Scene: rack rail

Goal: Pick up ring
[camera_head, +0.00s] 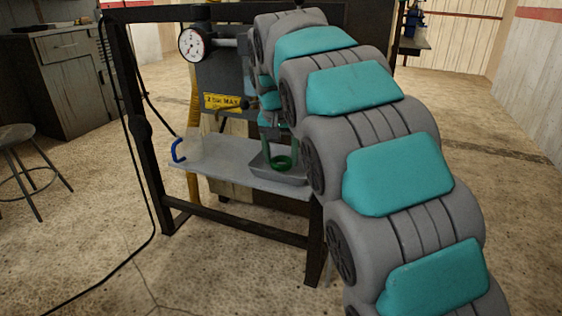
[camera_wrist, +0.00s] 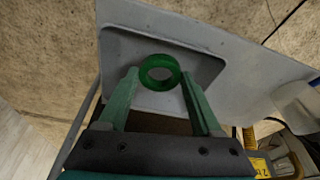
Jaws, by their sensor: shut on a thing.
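The green ring (camera_head: 281,168) is at the tips of my gripper (camera_head: 281,157), over the small grey tray (camera_head: 292,181). My gripper is shut on the ring. The tray (camera_wrist: 112,75) lies behind the ring in that view and looks otherwise empty. I cannot tell whether the ring still touches the tray floor.
A blue hook (camera_head: 178,151) is at the shelf's left end. A gauge (camera_head: 193,43) and a yellow label (camera_head: 223,101) are behind. A stool (camera_head: 20,135) stands far left.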

